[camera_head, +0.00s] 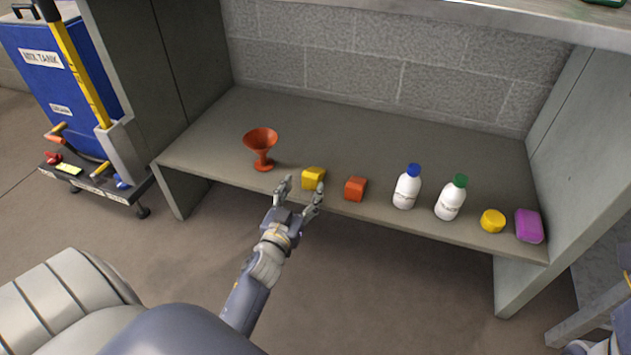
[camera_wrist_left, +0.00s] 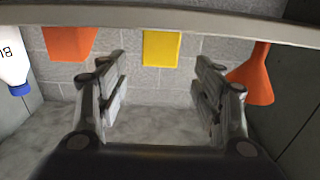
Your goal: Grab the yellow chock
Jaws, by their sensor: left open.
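The yellow chock (camera_head: 313,178) is a small block near the front edge of the grey shelf (camera_head: 215,150), between an orange funnel and an orange block. My left gripper (camera_head: 303,190) is open and empty, with its fingers spread just in front of the chock. In the left wrist view the yellow chock (camera_wrist_left: 161,47) shows beyond and between the two open fingers (camera_wrist_left: 162,85), apart from them; that view looks upside down. My right gripper does not show in either view.
The orange funnel (camera_head: 262,147) stands left of the chock, and the orange block (camera_head: 355,188) sits close on its right. Farther right are a blue-capped bottle (camera_head: 407,188), a green-capped bottle (camera_head: 451,198), a yellow round item (camera_head: 492,220) and a purple item (camera_head: 528,226). The shelf behind is clear.

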